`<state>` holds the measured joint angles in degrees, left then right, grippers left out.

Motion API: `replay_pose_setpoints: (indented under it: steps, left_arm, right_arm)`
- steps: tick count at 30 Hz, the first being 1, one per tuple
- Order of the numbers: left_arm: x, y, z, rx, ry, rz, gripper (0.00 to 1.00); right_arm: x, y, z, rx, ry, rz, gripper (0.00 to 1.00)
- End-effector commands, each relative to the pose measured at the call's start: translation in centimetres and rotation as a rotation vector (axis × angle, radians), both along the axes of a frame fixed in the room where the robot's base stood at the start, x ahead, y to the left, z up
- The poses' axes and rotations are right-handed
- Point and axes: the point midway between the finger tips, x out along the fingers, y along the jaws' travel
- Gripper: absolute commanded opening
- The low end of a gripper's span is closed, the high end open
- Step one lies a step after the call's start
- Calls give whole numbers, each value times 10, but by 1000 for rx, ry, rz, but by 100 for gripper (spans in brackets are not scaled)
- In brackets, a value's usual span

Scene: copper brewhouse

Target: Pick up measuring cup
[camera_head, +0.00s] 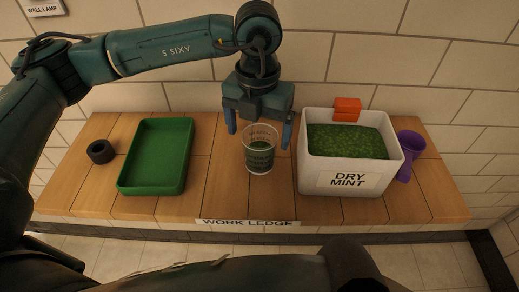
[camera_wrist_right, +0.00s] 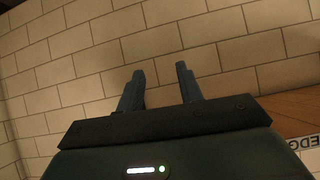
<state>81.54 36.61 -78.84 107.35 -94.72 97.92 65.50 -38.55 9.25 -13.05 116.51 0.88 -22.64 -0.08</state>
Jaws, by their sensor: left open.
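The measuring cup (camera_head: 259,150) is a clear cup with dark markings. It stands upright on the wooden work ledge (camera_head: 225,200), between the green tray and the white bin. Green shows inside or through the lower part of the cup. My left gripper (camera_head: 259,130) is above and behind the cup, pointing down. Its blue fingers are open, one on each side of the cup's upper part in the head view. I cannot tell whether they touch it. My right gripper (camera_wrist_right: 159,80) shows in the right wrist view with its fingers apart and nothing between them, facing a tiled wall.
A green tray (camera_head: 122,188) lies left of the cup, with a black ring (camera_head: 101,152) beside it. A white bin labelled DRY MINT (camera_head: 310,172) stands close on the right, full of green mint. An orange block (camera_head: 346,109) is behind it, and a purple cup (camera_head: 408,152) to its right.

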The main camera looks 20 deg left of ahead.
Motion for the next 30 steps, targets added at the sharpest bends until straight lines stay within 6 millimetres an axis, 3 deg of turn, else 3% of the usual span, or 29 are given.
replay_pose_setpoints:
  steps: [5,13,22,30]
  left_arm:
    - [0,-1,-12,0,4,-1,88]
    - [0,-3,-50,-1,2,-1,88]
    - [1,-3,-56,-2,-1,-1,88]
    - [1,-3,-55,-2,-1,-1,66]
  right_arm:
    - [2,-1,6,-1,0,-4,36]
    - [3,-3,8,-1,18,-23,36]
    - [3,-2,7,0,19,-27,36]
    - [2,-3,7,-1,20,-24,36]
